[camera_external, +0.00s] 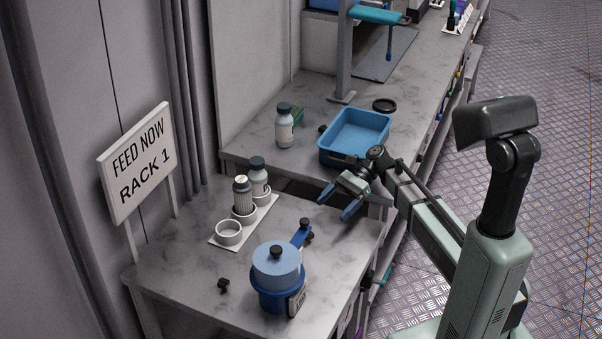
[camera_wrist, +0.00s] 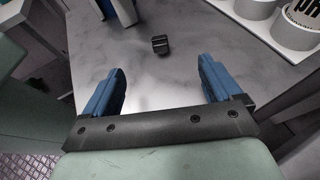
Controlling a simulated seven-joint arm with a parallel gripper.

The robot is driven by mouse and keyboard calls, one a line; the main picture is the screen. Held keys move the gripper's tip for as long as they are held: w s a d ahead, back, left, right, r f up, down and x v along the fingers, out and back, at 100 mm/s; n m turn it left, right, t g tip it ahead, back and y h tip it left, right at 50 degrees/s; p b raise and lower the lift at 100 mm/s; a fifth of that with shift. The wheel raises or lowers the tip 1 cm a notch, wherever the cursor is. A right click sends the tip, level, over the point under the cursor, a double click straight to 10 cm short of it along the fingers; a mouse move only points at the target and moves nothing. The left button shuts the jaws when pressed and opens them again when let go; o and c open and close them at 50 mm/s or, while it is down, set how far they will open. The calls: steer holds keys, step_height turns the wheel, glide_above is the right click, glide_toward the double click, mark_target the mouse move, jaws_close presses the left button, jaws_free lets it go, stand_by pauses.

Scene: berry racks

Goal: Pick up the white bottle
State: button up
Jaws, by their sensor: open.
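A white bottle with a dark grey cap (camera_external: 260,182) stands upright in the far ring of a white rack (camera_external: 217,240) on the near table. Another pale bottle with a dark cap (camera_external: 284,130) stands on the far table; I cannot tell which bottle the task means. My gripper (camera_external: 336,203) is open and empty, above the right side of the near table, right of the rack and apart from it. Its blue fingers (camera_wrist: 160,85) show in the wrist view.
A blue pot (camera_external: 274,283) with a lid stands on the near table. A small black object (camera_external: 223,285) lies left of it and seems to show in the wrist view (camera_wrist: 160,45). A blue bin (camera_external: 357,132) stands on the far table. The rack's near ring (camera_external: 228,235) is empty.

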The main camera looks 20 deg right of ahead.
mark_target(285, 108)
steer(key=shift+r, duration=0.1)
steer(key=shift+a+r, duration=0.15)
steer(key=shift+r, duration=0.05)
steer(key=w+r+h, duration=0.2)
steer(key=w, duration=0.4)
steer(key=w+r+m+t+h, duration=0.1)
steer(key=w+r, duration=0.2)
steer(key=w, duration=0.3)
steer(key=w+r+h, duration=0.2)
steer(key=w+r, duration=0.1)
steer(key=w, duration=0.3)
steer(key=shift+w+a+m+t+h, duration=0.2)
steer(key=shift+w+m+t+h, duration=0.1)
steer(key=shift+w+m+t, duration=0.1)
steer(key=w+a+r+m+t+h, duration=0.1)
steer(key=w+r+m+t+h, duration=0.3)
steer(key=w+r, duration=1.3)
steer(key=shift+n+g+h, duration=0.4)
steer(key=shift+n+h, duration=0.3)
steer(key=f, duration=0.3)
steer(key=a+f, duration=0.1)
steer(key=f, duration=0.2)
steer(key=w+f, duration=0.1)
steer(key=f, duration=0.2)
steer(key=shift+a, duration=0.2)
steer(key=shift+a+f, duration=0.15)
steer(key=shift+f, duration=2.55)
jaws_close()
